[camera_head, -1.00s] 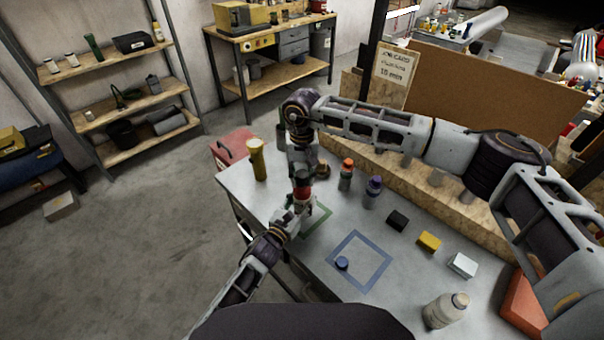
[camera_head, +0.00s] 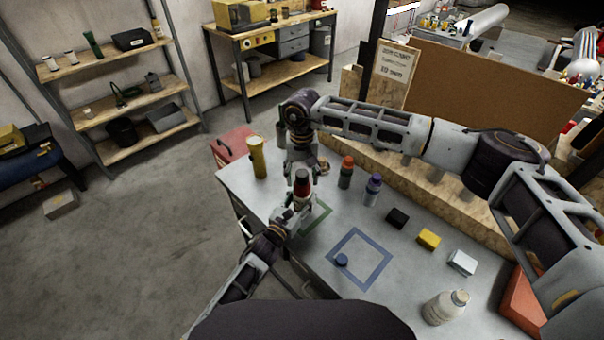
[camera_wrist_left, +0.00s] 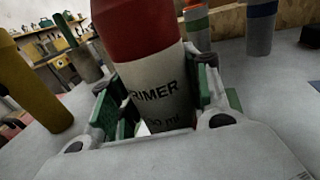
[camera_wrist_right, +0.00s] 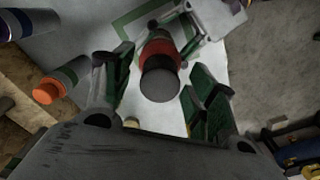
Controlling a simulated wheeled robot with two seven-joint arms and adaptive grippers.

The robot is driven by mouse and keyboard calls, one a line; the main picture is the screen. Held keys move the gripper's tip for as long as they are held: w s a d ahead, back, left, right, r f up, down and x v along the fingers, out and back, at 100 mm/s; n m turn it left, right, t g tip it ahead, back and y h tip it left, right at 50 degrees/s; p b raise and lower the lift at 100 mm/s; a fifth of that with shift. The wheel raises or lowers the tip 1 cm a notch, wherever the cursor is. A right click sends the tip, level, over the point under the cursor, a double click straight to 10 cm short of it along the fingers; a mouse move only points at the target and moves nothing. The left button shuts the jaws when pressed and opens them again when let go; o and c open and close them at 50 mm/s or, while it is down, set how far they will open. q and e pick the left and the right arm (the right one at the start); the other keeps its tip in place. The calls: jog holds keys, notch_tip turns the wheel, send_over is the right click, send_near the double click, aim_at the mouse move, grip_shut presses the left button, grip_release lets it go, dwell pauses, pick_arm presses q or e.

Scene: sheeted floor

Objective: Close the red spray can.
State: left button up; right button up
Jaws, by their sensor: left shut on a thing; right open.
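The red spray can (camera_head: 302,189), with a white "PRIMER" label, stands upright over the near left part of the bench. It also fills the middle of the left wrist view (camera_wrist_left: 140,30). My left gripper (camera_head: 300,203) is shut around its label part. A dark round cap (camera_wrist_right: 160,82) sits on the can's top; I cannot tell how firmly it is seated. My right gripper (camera_head: 302,168) points down just above the cap. Its fingers are open, apart on both sides of the cap in the right wrist view. The can's base is hidden in the head view.
A yellow can (camera_head: 258,158) stands left of the grippers. An orange-topped can (camera_head: 346,172) and a purple-topped can (camera_head: 373,189) stand to the right. A blue cap (camera_head: 341,260) lies in the blue square (camera_head: 372,283).

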jog(key=shift+r, duration=0.1)
notch_tip(320, 180, up, 12)
dwell(0.9)
pick_arm(q)
jog(key=o, duration=1.5)
jog(key=shift+o, duration=0.2)
jog(key=shift+s, duration=0.1)
jog(key=shift+v, duration=5.9)
jog(key=shift+s+a, duration=0.15)
pick_arm(e)
jog(key=shift+s+a, duration=0.1)
